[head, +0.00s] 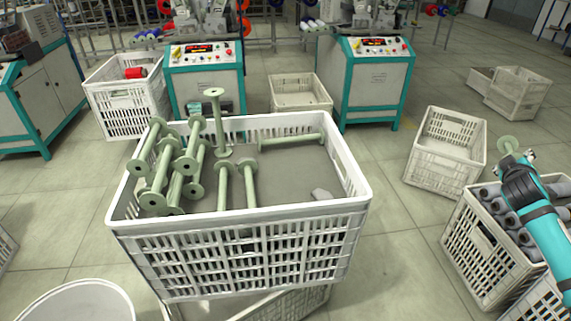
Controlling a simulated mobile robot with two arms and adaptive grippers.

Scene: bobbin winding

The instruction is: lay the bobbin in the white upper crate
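The white upper crate (240,214) stands in the middle of the head view, on top of another crate. Several pale green bobbins lie in its left half, piled on each other; one stands upright (217,125) near the back. Another bobbin (291,141) lies along the back wall, and two lie side by side near the middle. At the right edge my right gripper (518,161) is shut on a pale green bobbin (508,144), whose round flange shows beyond the fingers. The rest of that bobbin is mostly hidden by the gripper. My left gripper is not in view.
A crate of grey bobbins (480,240) stands below my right arm. Teal machines (375,80) stand behind.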

